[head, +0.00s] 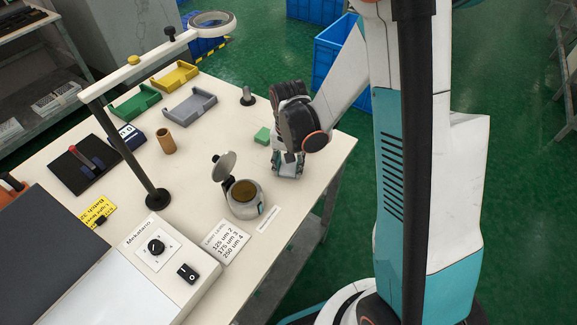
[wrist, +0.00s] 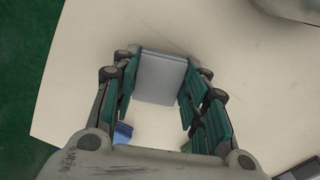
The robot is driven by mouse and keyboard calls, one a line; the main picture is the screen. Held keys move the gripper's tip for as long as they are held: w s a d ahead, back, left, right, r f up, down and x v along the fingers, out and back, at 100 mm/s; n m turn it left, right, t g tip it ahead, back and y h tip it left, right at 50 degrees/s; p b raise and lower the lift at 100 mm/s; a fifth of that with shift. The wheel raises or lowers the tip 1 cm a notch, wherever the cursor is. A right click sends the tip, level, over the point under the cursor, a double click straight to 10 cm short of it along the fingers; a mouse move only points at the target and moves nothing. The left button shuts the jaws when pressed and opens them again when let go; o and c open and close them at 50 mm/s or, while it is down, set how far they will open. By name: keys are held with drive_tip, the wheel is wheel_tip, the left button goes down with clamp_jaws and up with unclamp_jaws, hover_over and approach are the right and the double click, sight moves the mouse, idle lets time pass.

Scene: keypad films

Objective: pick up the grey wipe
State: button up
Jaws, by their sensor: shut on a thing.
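The grey wipe (wrist: 160,77) is a pale grey block between my two fingers in the wrist view, touched by the green pads on both sides. My gripper (wrist: 160,92) is shut on it. In the head view my gripper (head: 287,169) points down over the right part of the table, right of the round pot. Its fingers hide most of the wipe there. I cannot tell whether the wipe is clear of the table top.
A green block (head: 262,135) stands just left of my gripper on the white table (head: 200,190). The pot (head: 244,199) with its raised lid is close by. A dark peg (head: 247,97), grey tray (head: 190,108) and brown cup (head: 166,142) stand further back.

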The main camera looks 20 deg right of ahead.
sight(288, 168)
wheel_tip(288, 168, up, 20)
drive_tip(key=p, duration=0.7)
drive_tip(key=shift+c, duration=0.3)
